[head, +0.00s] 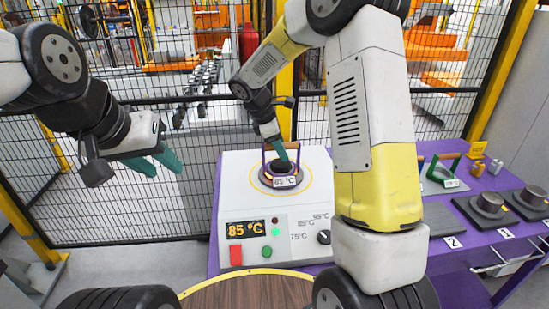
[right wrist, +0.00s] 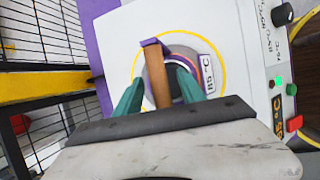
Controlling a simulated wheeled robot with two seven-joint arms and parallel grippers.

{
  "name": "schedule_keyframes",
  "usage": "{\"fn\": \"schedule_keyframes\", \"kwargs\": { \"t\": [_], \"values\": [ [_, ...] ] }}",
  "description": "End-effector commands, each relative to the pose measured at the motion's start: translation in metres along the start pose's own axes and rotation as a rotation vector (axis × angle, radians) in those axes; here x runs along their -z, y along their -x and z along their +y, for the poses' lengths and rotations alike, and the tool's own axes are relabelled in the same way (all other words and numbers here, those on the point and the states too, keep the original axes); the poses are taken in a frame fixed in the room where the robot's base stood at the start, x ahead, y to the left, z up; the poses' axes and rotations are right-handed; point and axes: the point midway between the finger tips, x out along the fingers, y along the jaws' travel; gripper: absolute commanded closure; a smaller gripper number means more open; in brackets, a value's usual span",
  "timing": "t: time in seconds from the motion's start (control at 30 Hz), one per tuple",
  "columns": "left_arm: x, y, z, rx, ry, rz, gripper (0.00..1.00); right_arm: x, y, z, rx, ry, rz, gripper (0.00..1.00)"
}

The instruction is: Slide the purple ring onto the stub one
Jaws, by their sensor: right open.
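The purple ring (head: 267,163) sits on the round heater plate of the white heater (head: 237,190), with a wooden handle and an "85 °C" tag. In the right wrist view, the ring's purple bracket (right wrist: 151,43) and wooden handle (right wrist: 157,77) show. My right gripper (head: 288,150) is over the ring, with its green fingers open on either side of the handle (right wrist: 159,88). Stub one (head: 490,201) is a dark round stub on a black base at the right, behind the label "1". My left gripper (head: 164,168) is open and empty, away at the left.
A green ring (head: 440,176) with a wooden handle stands at the back right of the purple table (head: 466,259). Another dark stub (head: 533,197) is right of stub one. Small brass pieces (head: 478,168) stand behind. A mesh fence (head: 120,200) runs behind.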

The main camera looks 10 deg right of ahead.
Motion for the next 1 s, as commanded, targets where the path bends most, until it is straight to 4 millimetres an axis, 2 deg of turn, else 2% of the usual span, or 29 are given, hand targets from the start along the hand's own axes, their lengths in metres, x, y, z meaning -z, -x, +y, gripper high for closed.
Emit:
{"fn": "schedule_keyframes", "kwargs": {
  "t": [0.83,1.0],
  "values": [
    [0.0000,0.0000,0.0000,0.000,0.000,0.000,0.64,0.0019,-0.0040,-0.0011,0.000,0.000,0.000,0.53],
    [0.0000,0.0000,0.0000,0.000,0.000,0.000,0.64,0.0019,-0.0040,-0.0011,0.000,0.000,0.000,0.86]
  ]
}}
